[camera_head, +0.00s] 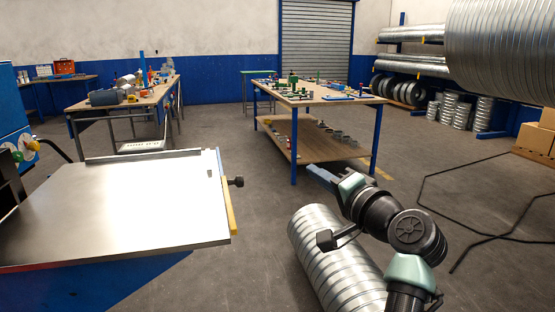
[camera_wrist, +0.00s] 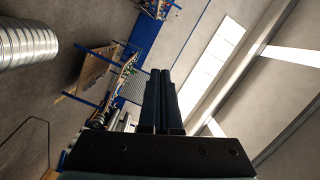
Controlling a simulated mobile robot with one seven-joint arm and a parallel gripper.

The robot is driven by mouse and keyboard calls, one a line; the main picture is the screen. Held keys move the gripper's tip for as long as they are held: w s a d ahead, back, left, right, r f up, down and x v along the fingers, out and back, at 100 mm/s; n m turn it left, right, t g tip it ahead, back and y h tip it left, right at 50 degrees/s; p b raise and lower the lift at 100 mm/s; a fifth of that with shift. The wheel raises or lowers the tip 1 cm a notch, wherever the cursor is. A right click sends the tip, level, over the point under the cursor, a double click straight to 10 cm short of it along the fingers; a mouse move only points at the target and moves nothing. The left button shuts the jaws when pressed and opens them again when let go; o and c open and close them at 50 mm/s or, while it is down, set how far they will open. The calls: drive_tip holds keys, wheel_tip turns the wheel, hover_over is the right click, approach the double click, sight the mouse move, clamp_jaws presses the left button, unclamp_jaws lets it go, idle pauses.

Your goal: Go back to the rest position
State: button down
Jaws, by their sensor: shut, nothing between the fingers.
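My gripper shows in the wrist view (camera_wrist: 161,72) with its two dark fingers side by side, shut and empty. In the head view my arm reaches up from the bottom right, and the gripper end (camera_head: 318,174) points up and left, in front of the wooden-topped table. A spiral duct (camera_head: 330,262) lies on the floor below and left of my arm. My arm hides part of it. The gripper touches nothing that I can see.
A metal-topped machine table (camera_head: 120,205) stands close on the left. A blue-legged workbench (camera_head: 320,98) with small parts is ahead, and another bench (camera_head: 120,103) is further left. A large duct (camera_head: 505,50) hangs at the upper right. A black wire frame (camera_head: 480,237) stands at the right.

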drive_tip(key=s+a+r+n+t+h, duration=0.2)
drive_tip(key=s+a+r+n+t, duration=0.15)
drive_tip(key=s+r, duration=0.55)
drive_tip(key=s+a+r+n+t+h, duration=0.2)
drive_tip(key=s+a+r+t+h, duration=0.15)
drive_tip(key=s+r, duration=0.55)
drive_tip(key=s+a+r+n+t+h, duration=0.1)
drive_tip(key=s+a+r+n+t, duration=0.25)
drive_tip(key=s+r, duration=0.55)
wheel_tip(320, 180, up, 15)
drive_tip(key=s+p, duration=0.1)
drive_tip(key=p, duration=1.6)
drive_tip(key=shift+s+d+r+t, duration=0.15)
drive_tip(key=shift+s+d+t, duration=0.1)
drive_tip(key=shift+d+t, duration=0.15)
